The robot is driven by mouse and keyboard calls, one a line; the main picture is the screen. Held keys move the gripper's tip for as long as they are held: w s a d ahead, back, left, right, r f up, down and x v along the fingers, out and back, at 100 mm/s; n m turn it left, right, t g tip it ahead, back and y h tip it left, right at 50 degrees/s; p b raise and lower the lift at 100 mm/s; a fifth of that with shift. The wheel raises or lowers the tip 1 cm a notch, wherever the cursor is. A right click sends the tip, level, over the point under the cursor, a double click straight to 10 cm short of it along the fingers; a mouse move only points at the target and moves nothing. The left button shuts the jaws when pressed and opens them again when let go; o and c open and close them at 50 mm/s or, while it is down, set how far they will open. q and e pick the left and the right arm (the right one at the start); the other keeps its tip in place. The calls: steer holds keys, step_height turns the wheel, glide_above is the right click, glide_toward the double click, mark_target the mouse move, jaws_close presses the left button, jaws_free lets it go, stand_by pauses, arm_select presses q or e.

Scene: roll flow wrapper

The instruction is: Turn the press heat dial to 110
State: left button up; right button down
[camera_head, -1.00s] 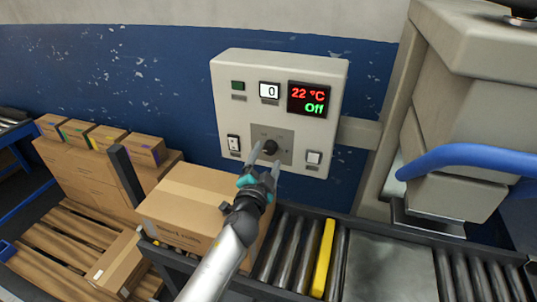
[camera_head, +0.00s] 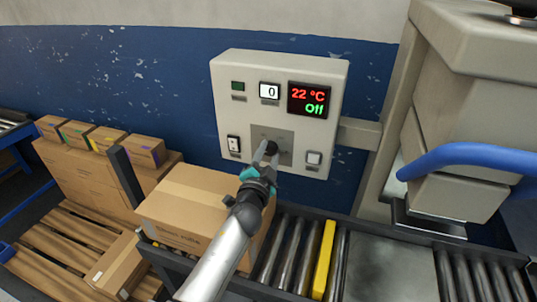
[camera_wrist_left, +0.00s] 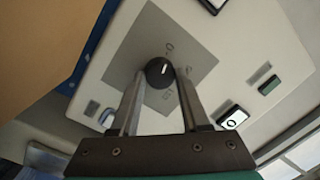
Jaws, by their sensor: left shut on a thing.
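The black heat dial (camera_head: 271,147) sits on a grey plate in the lower middle of the white control panel. It also shows in the left wrist view (camera_wrist_left: 159,72), with a white pointer line on its face. My left gripper (camera_head: 267,155) is shut on the dial, with one finger on either side of it in the left wrist view (camera_wrist_left: 159,82). The panel's display (camera_head: 308,100) reads 22 °C in red and Off in green. My right gripper is not in view.
A rocker switch (camera_head: 233,143) is left of the dial and another button (camera_head: 313,158) is right of it. The press (camera_head: 460,150) with a blue bar stands at right.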

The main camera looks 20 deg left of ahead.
arm_select(q)
jaws_close()
